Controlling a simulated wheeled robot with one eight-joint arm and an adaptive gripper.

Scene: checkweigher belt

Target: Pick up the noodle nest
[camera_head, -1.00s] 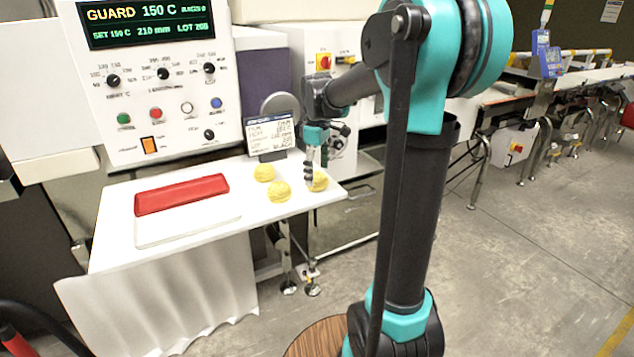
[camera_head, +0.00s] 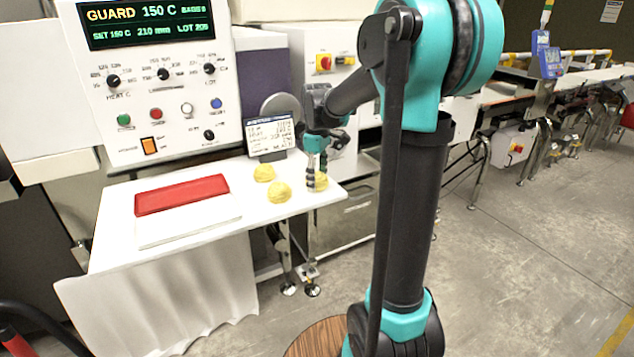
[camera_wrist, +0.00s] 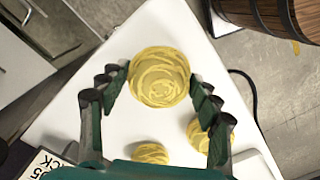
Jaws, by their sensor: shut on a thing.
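Three yellow noodle nests are on the white table (camera_head: 185,245). My gripper (camera_head: 317,186) is at the table's right end, fingers pointing down, shut on the rightmost noodle nest (camera_head: 322,182), which is partly hidden by the fingers. In the wrist view that held nest (camera_wrist: 159,77) sits between the two fingertips, one on each side. A second nest (camera_head: 279,192) lies just left of the gripper, and a third nest (camera_head: 264,172) lies behind it. I cannot tell whether the held nest is clear of the table.
A red tray (camera_head: 181,194) and a white slab (camera_head: 190,222) lie on the table's left. A small display (camera_head: 269,135) stands behind the nests, close to my gripper. A control panel (camera_head: 150,90) rises at the back left. A barrel (camera_wrist: 262,14) shows in the wrist view.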

